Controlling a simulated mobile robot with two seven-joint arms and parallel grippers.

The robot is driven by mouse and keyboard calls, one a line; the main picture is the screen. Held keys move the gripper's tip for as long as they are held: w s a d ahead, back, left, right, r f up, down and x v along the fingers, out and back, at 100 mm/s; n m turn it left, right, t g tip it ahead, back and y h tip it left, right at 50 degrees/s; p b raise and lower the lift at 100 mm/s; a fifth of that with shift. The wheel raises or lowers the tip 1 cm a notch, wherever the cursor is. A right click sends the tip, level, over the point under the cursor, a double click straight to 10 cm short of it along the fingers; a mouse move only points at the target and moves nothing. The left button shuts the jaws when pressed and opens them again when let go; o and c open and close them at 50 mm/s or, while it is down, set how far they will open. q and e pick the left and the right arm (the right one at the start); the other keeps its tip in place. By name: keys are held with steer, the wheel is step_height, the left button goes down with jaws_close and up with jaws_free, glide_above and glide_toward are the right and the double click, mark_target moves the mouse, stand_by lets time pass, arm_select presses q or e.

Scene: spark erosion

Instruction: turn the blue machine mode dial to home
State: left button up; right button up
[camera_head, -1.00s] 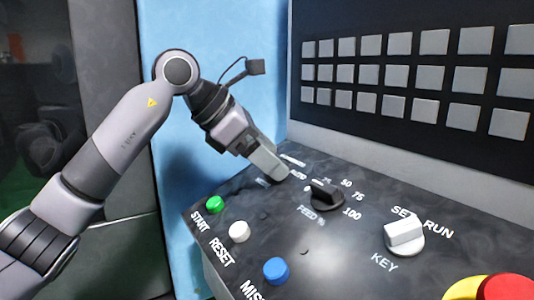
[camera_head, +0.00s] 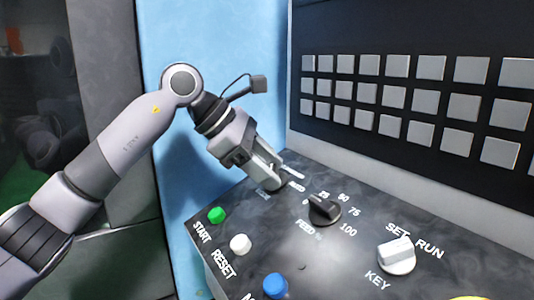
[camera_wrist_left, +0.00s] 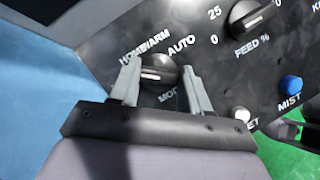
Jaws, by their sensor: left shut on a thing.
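The mode dial is a dark round knob (camera_wrist_left: 160,82) with a pale mark on it, on the sloping black panel of the blue machine. In the wrist view it sits between the two fingers of my left gripper (camera_wrist_left: 157,84), near the lettering HOME, AUTO and a partly covered MODE. My left gripper (camera_head: 274,180) is shut on the dial at the panel's far left corner. In the head view the fingers mostly hide the dial. I cannot tell exactly which label its mark points to.
The black FEED % dial (camera_head: 323,209) is close to the right of the gripper. A white KEY switch (camera_head: 397,255) is farther right. Green START (camera_head: 217,215), white RESET (camera_head: 240,243) and blue (camera_head: 275,285) buttons line the front. A grey keypad (camera_head: 410,100) rises behind.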

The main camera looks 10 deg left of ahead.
arm_select(q)
steer(key=m+p, duration=0.1)
steer(key=m+g+p, duration=0.1)
steer(key=m, duration=0.1)
steer(key=shift+r+p, duration=0.25)
steer(key=shift+p, duration=0.05)
steer(key=shift+f+m+g+p, duration=0.15)
steer(key=shift+m+g+p, duration=0.5)
steer(key=shift+m, duration=0.55)
steer(key=shift+y, duration=0.3)
steer(key=o, duration=1.1)
steer(key=shift+c, duration=0.2)
steer(key=w+v, duration=0.1)
steer(key=v, duration=0.6)
steer(key=shift+s+b, duration=0.45)
